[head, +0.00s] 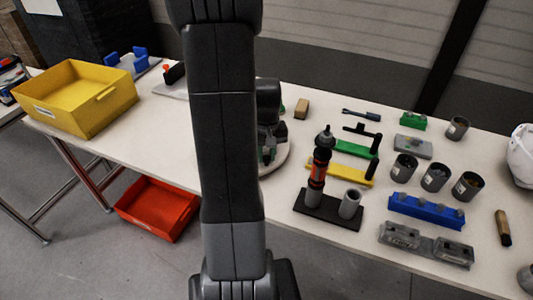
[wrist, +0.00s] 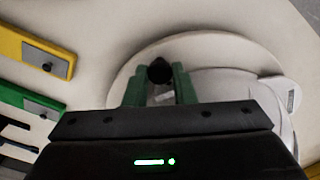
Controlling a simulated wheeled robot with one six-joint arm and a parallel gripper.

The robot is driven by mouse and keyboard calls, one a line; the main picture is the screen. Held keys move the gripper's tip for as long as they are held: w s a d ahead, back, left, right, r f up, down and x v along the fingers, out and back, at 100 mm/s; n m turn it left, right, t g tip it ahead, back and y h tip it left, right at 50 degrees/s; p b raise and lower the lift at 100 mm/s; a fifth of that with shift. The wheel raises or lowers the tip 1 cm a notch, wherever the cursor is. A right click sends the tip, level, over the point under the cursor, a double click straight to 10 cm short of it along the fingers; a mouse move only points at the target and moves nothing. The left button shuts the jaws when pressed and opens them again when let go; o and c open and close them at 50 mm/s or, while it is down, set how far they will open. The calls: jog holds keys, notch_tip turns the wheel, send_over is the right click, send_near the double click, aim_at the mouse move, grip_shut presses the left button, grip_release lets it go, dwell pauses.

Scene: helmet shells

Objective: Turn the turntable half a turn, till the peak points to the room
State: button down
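The turntable (wrist: 118,75) is a pale round disc under my gripper in the wrist view. In the head view its edge (head: 283,158) shows beside my arm, which hides most of it. A white shell (wrist: 235,88) lies on it in the wrist view, partly covered by my gripper. A rounded tab (wrist: 287,97) with a small grey mark juts out at its right; I cannot tell if this is the peak. My gripper (wrist: 160,72) has its green fingers apart, with a dark round knob (wrist: 160,69) between them. Whether they press on it is unclear.
A black stand with a red-and-black tool (head: 318,170), yellow (head: 340,171) and green (head: 355,149) blocks stand close right of the turntable. Several grey cups and a blue rack (head: 425,209) are farther right. A yellow bin (head: 85,98) is at the left; a red bin (head: 160,205) is below the table.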

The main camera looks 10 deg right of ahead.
aim_at(281, 152)
jog(key=shift+d, duration=0.1)
jog(key=shift+w+d+n, duration=0.55)
jog(key=shift+d+n, duration=0.25)
jog(key=shift+n, duration=0.05)
jog(key=shift+w+d+n, duration=0.5)
jog(key=shift+d+n, duration=0.3)
jog(key=shift+n, duration=0.05)
jog(key=shift+w+d+n, duration=1.15)
jog(key=shift+w+n, duration=0.1)
jog(key=shift+n, duration=0.15)
jog(key=shift+w+d+r+n, duration=0.1)
jog(key=shift+w+d+n, duration=0.05)
jog(key=shift+w+n, duration=0.15)
jog(key=shift+w+r, duration=0.1)
jog(key=shift+w, duration=0.05)
jog(key=c, duration=1.2)
grip_release()
jog(key=shift+d, duration=0.2)
jog(key=shift+a, duration=0.1)
